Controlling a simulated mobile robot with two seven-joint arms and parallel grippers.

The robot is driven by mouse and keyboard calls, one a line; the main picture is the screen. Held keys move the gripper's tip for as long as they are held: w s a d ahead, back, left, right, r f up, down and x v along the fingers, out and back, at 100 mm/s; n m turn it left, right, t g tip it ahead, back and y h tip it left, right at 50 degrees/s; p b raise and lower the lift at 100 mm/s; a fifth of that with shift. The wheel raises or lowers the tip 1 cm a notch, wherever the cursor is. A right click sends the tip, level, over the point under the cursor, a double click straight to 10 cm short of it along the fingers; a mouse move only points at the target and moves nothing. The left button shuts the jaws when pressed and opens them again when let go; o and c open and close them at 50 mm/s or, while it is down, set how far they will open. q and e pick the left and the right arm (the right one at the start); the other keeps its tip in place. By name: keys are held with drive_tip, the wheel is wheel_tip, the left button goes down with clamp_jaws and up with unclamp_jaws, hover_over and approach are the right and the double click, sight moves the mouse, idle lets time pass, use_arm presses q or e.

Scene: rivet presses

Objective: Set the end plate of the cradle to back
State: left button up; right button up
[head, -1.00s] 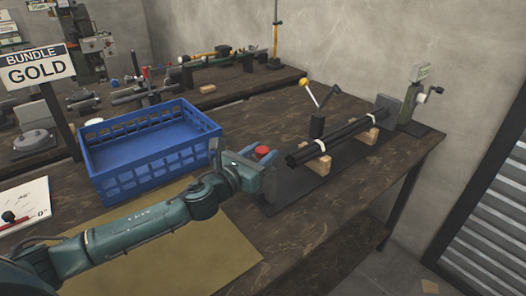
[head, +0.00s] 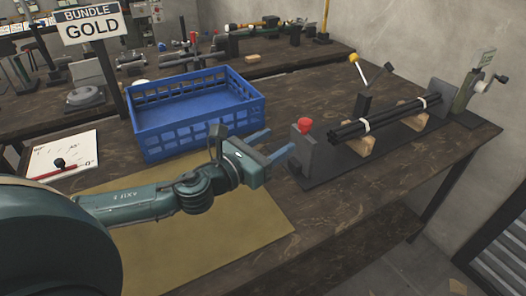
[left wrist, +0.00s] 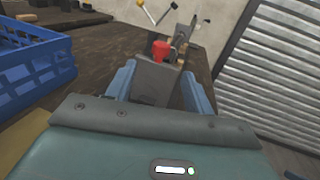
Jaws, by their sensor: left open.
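The cradle (head: 324,174) stands on the bench, a dark base with wooden blocks bearing a bundle of black rods (head: 385,120) tied with white bands. Its end plate (head: 302,154) is a grey upright block with a red knob (head: 305,125), at the cradle's left end. My left gripper (head: 279,143) is open, just left of the end plate, its blue fingers pointing at it. In the left wrist view the end plate (left wrist: 153,82) and red knob (left wrist: 161,50) show between the spread fingers. I cannot tell whether they touch. My right gripper is not in view.
A blue crate (head: 190,148) stands behind my left arm. A lever with a yellow knob (head: 354,58) rises behind the rods, and a crank device (head: 470,90) stands at the cradle's far end. A tan mat (head: 262,225) lies under my arm. The front right of the bench is clear.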

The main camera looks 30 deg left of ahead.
use_arm(q)
drive_tip(key=v, duration=0.3)
idle(0.5)
